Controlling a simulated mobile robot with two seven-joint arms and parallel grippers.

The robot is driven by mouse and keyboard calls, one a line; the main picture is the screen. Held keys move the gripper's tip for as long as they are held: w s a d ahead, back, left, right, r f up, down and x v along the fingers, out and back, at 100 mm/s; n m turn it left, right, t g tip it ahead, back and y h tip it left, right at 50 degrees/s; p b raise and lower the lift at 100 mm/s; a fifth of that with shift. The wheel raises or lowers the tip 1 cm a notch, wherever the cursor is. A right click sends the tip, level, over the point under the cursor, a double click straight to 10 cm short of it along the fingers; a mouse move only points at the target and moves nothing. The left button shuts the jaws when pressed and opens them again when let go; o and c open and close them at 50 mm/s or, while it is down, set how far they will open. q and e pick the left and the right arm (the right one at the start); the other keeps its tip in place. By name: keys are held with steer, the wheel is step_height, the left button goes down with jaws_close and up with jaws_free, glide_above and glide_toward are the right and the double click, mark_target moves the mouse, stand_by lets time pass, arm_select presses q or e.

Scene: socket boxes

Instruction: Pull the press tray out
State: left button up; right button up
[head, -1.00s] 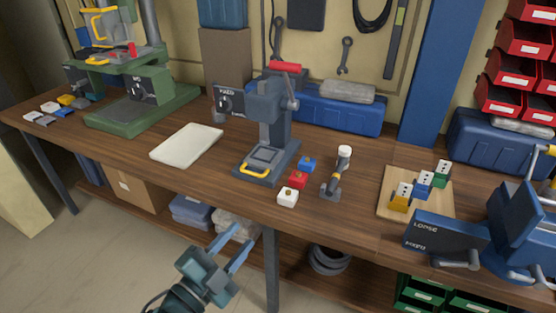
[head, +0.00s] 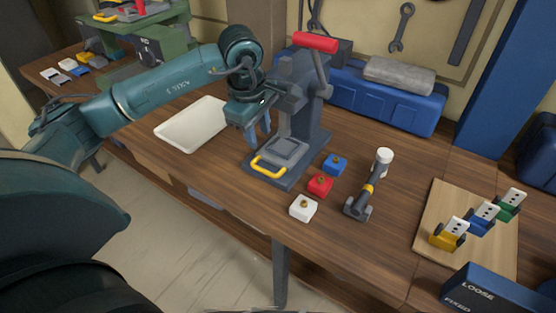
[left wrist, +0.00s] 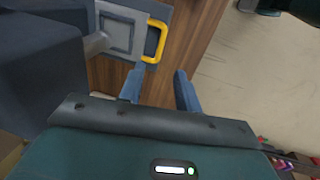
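The press (head: 298,100) stands on the bench, grey with a red-gripped lever. Its tray (head: 285,152) is a grey plate low in the press, with a yellow handle (head: 268,168) at its front. The left wrist view also shows the tray (left wrist: 117,33) and the yellow handle (left wrist: 155,42). My left gripper (head: 258,144) is above the bench, just left of the press and short of the handle. Its blue fingers (left wrist: 160,80) are apart with nothing between them, pointing towards the handle without touching it. My right gripper is not in view.
A white tray (head: 192,125) lies left of the press. White (head: 303,208), red (head: 320,185) and blue (head: 335,164) blocks sit close to its right, then a grey tool with a white end (head: 368,187). A wooden board (head: 440,215) with socket pieces is further right.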

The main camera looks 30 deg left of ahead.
mark_target(267, 171)
arm_select(q)
steer(key=f, duration=0.4)
steer(key=w+f, duration=0.1)
steer(key=f, duration=0.3)
steer(key=w+f+p, duration=0.1)
steer(key=f, duration=0.3)
steer(key=shift+d+f, duration=0.2)
jaws_close()
